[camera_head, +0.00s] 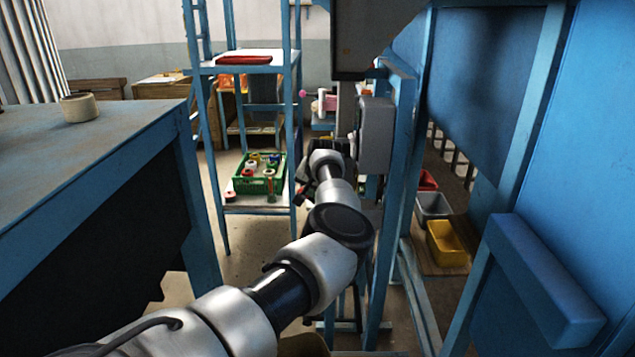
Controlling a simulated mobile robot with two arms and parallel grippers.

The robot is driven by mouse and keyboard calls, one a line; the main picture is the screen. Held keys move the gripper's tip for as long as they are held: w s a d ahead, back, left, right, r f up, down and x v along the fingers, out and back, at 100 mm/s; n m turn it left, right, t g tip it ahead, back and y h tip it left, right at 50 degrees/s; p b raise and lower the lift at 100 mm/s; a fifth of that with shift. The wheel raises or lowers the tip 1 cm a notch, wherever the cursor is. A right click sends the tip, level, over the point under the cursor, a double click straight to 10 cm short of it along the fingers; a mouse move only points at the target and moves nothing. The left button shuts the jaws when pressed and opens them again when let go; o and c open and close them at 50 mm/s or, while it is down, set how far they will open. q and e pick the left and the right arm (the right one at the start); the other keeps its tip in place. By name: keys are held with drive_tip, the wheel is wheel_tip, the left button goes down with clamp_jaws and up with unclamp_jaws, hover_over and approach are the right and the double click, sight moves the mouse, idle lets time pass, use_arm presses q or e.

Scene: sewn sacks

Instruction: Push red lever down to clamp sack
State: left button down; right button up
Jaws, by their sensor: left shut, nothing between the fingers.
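My left arm reaches in from the bottom left toward a blue frame (390,190) with a grey box (376,135) on it. My left gripper (304,178) is at the far end of the arm, small and partly hidden by my own wrist. It is shut and empty. A small red spot shows close by it; I cannot tell whether this is the red lever or whether the gripper touches it. No sack can be made out. My right gripper is not in view.
A blue workbench (60,150) with a tape roll (80,107) stands at the left. A blue shelf rack (213,180) holds a green crate (240,185) of spools. Blue panels (585,150) close off the right. A yellow bin (447,243) and a grey bin (432,206) sit low behind the frame.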

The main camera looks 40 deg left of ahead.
use_arm(q)
drive_tip(key=s+a+f+t+h+b, duration=0.1)
drive_tip(key=b, duration=0.3)
drive_tip(key=s+a+f+n+t+h+b, duration=0.1)
drive_tip(key=t+h+b, duration=0.1)
drive_tip(key=b, duration=0.3)
drive_tip(key=shift+s+a+f+h, duration=0.1)
drive_tip(key=shift+a+f+h, duration=0.05)
drive_tip(key=shift+a+h, duration=0.15)
